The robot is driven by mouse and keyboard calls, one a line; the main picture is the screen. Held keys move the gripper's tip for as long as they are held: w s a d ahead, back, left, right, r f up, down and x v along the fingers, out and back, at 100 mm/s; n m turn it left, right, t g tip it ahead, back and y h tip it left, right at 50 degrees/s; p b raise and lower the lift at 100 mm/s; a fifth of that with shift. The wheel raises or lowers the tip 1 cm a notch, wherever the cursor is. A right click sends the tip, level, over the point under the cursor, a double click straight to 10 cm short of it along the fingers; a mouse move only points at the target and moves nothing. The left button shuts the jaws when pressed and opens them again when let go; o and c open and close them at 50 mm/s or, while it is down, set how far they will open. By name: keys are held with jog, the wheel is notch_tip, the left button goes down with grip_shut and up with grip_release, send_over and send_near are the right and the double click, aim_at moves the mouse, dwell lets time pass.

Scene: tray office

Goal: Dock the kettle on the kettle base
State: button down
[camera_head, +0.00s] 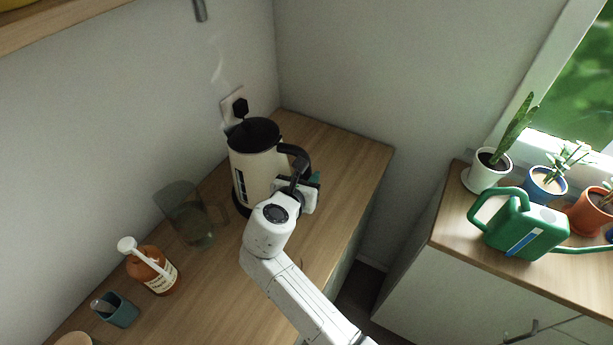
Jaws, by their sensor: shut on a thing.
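The cream kettle (258,172) with a black lid and black handle stands upright at the back of the wooden counter, near the wall corner. My gripper (300,178) is at the kettle's right side, shut on its black handle. My white arm comes up from the bottom of the view and hides the kettle's lower right side. A dark rim (239,208) shows at the kettle's foot. I cannot tell whether it is the kettle base or the kettle's own bottom, nor whether the kettle is seated.
A clear glass jug (188,215), an amber pump bottle (152,270) and a teal cup (116,311) stand along the left wall. A black plug sits in the wall socket (234,106). Right of a gap, a cabinet holds potted plants and a green watering can (520,228).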

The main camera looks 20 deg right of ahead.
jog(key=c, duration=1.1)
grip_release()
jog(key=shift+c, duration=0.2)
jog(key=shift+f, duration=0.3)
jog(key=p+v, duration=0.4)
jog(key=v, duration=0.7)
jog(key=shift+p, duration=0.3)
jog(key=shift+r, duration=0.1)
